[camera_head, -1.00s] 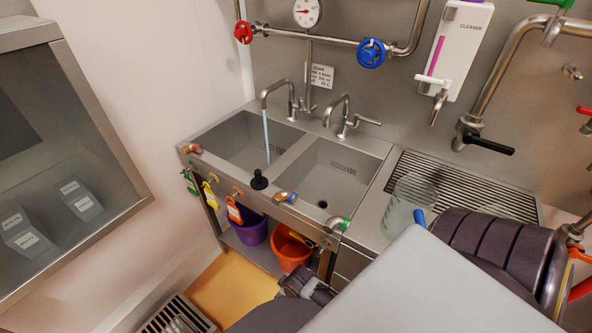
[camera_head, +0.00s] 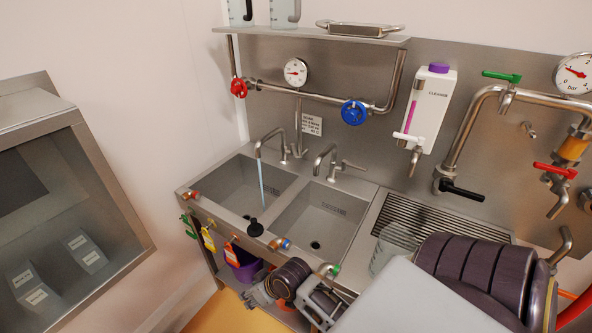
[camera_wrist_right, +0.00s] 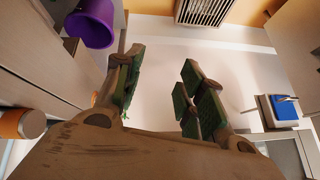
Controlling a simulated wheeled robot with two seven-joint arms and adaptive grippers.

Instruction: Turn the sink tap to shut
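The sink has two basins. The left tap (camera_head: 271,138) runs, and a thin bluish water stream (camera_head: 262,180) falls into the left basin (camera_head: 230,185). Its handle is hard to make out. The right tap (camera_head: 321,160) has a side lever (camera_head: 354,165) pointing right, and no stream shows under it. My right gripper (camera_head: 257,293) is low in front of the sink front, below the rim and near the purple bucket, apart from both taps. In the right wrist view its green-padded fingers (camera_wrist_right: 160,88) stand apart with nothing between them. My left gripper is not in view.
A purple bucket (camera_head: 243,264) stands under the sink. Coloured tags (camera_head: 208,238) hang on the sink front. A clear jug (camera_head: 392,250) is on the drainer (camera_head: 440,222). Red (camera_head: 238,87) and blue (camera_head: 354,112) valve wheels are above.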

